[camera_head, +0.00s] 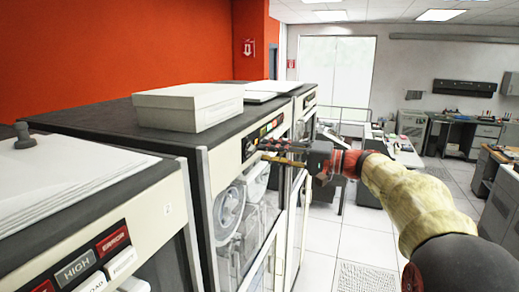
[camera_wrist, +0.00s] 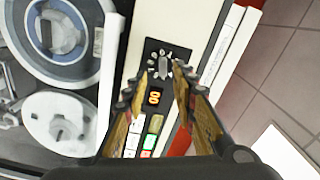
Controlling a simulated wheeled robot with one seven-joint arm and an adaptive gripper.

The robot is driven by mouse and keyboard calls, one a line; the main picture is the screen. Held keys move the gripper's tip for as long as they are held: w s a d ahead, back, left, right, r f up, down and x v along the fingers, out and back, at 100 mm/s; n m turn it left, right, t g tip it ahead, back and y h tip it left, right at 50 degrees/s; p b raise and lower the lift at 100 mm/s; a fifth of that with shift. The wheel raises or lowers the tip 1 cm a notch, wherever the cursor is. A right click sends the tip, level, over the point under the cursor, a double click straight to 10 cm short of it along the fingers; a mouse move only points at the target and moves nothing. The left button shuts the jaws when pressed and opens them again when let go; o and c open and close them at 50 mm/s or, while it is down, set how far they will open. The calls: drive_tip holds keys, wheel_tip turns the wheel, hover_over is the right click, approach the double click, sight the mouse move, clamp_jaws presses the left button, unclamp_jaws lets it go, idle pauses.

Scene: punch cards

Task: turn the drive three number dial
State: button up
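In the wrist view a grey pointer dial (camera_wrist: 164,68) sits on a black panel with pale marks around it, on the cream front of a tape drive (camera_head: 228,172). My gripper (camera_wrist: 166,78) is open, with one fingertip on each side of the dial in the picture. I cannot tell whether either fingertip touches it. In the head view my gripper (camera_head: 262,151) reaches from the right to the drive's upper front panel, and the dial cannot be made out there. I cannot read which drive number this is.
Below the dial are an orange-lit digit display (camera_wrist: 154,97) and several coloured buttons (camera_wrist: 152,133). Tape reels (camera_wrist: 62,35) lie left of it. A pale box (camera_head: 188,106) rests on top of the drive. A nearer cabinet (camera_head: 100,225) stands at left. Floor at right is open.

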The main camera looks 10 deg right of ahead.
sight(254, 150)
drive_tip(key=shift+a+r, duration=0.25)
drive_tip(key=shift+a, duration=0.6)
drive_tip(key=shift+w+a, duration=0.25)
drive_tip(key=shift+w+a+f, duration=0.15)
drive_tip(key=shift+w+a, duration=0.2)
drive_tip(key=shift+w, duration=0.2)
drive_tip(key=shift+s, duration=0.2)
drive_tip(key=shift+w, duration=0.15)
drive_tip(key=shift+c, duration=1.2)
clamp_jaws()
